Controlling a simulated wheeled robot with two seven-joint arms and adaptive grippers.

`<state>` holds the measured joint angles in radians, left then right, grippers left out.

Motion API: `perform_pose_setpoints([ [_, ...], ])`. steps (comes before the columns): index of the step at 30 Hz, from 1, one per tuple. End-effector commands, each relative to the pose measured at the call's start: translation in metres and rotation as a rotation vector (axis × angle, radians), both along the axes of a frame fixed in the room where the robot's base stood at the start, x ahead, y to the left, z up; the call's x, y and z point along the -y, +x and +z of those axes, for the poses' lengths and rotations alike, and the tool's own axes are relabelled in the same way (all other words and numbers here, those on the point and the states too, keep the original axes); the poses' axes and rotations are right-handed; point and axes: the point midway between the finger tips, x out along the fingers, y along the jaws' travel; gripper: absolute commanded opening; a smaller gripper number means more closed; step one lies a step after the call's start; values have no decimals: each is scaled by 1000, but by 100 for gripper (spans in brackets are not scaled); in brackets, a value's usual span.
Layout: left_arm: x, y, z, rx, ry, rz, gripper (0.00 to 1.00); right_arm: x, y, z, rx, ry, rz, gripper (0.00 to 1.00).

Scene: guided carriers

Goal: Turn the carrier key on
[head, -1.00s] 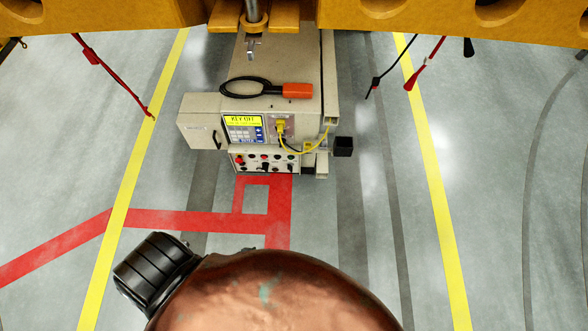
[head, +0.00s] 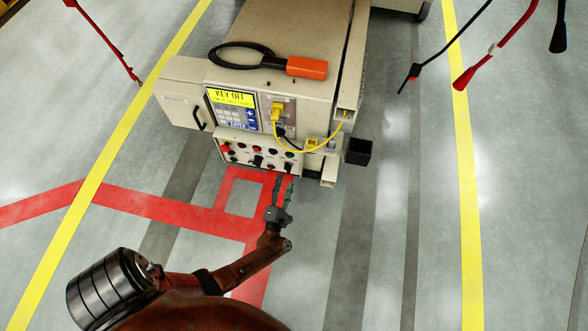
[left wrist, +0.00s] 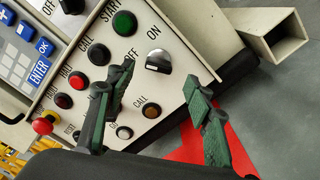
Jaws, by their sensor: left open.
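The carrier (head: 285,93) is a beige cabinet with a yellow display (head: 229,96) reading KEY OFF. Its lower front panel (head: 272,163) carries buttons and knobs. In the left wrist view, a black knob with a silver face (left wrist: 158,62) sits between OFF and ON labels; I take it for the key. My left gripper (head: 282,181) is open in front of the panel's right end. In the left wrist view its green-padded fingers (left wrist: 163,82) are spread, with the knob beyond and between their tips, apparently untouched. My right gripper is out of view.
An orange-handled black cable (head: 306,68) lies on the carrier top. A yellow cable (head: 318,149) hangs by the panel's right side. A square beige tube (left wrist: 275,36) juts out beside the panel. A red button (left wrist: 43,125) and a green button (left wrist: 124,23) are nearby.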

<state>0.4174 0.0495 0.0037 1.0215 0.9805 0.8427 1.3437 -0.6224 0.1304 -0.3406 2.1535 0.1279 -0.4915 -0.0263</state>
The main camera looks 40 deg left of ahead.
Motion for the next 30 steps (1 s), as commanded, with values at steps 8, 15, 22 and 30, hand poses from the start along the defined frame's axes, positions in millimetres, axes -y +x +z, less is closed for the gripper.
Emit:
perform_pose_setpoints([
  [8,-23,36,-1,0,2,0,48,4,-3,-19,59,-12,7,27],
  [15,-36,58,-1,-3,2,-2,48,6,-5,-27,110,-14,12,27],
  [22,-38,61,0,-3,2,-2,48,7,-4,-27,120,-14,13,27],
  [30,-38,61,0,-3,2,-2,37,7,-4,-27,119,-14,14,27],
])
